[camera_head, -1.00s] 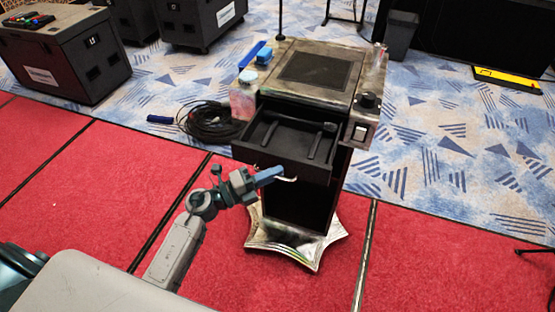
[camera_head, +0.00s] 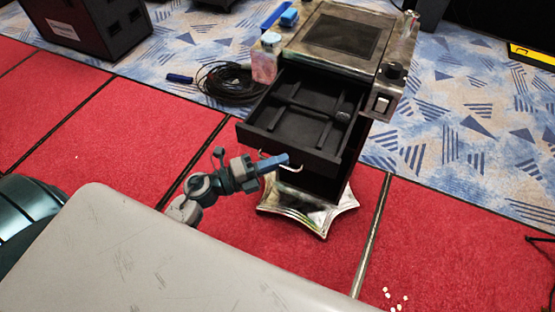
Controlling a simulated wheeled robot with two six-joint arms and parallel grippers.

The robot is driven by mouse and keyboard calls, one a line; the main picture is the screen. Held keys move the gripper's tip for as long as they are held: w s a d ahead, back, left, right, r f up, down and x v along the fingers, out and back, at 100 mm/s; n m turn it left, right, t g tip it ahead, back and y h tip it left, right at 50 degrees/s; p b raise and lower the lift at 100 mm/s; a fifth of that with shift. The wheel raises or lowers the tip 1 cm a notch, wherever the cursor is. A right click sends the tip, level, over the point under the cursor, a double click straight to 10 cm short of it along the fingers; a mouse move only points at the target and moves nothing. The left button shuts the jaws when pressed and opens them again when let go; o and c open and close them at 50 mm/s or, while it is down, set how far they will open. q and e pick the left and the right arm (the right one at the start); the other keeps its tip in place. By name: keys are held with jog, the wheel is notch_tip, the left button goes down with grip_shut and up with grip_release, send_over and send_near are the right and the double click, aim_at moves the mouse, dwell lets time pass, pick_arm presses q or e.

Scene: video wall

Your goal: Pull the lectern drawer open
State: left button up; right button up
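The lectern (camera_head: 340,38) stands right of centre in the head view, on a star-shaped metal base. Its black drawer (camera_head: 292,147) is pulled well out toward me, and the dividers inside show. A pale curved handle (camera_head: 288,166) is on the drawer front. My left gripper (camera_head: 275,163) is at this handle, its blue fingers lying over it. The fingers look close together, but the view is too small to tell if they grip the handle. My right gripper is not in view.
A coil of black cable (camera_head: 231,83) lies on the patterned carpet left of the lectern. A bottle (camera_head: 265,60) stands by the lectern's left side. A dark case (camera_head: 88,25) is at the back left.

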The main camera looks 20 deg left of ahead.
pick_arm(q)
jog(key=o, duration=0.4)
jog(key=b+v, duration=0.4)
jog(key=v, duration=0.6)
jog(key=shift+s+a, duration=0.2)
jog(key=shift+a, duration=0.1)
jog(key=shift+f, duration=0.15)
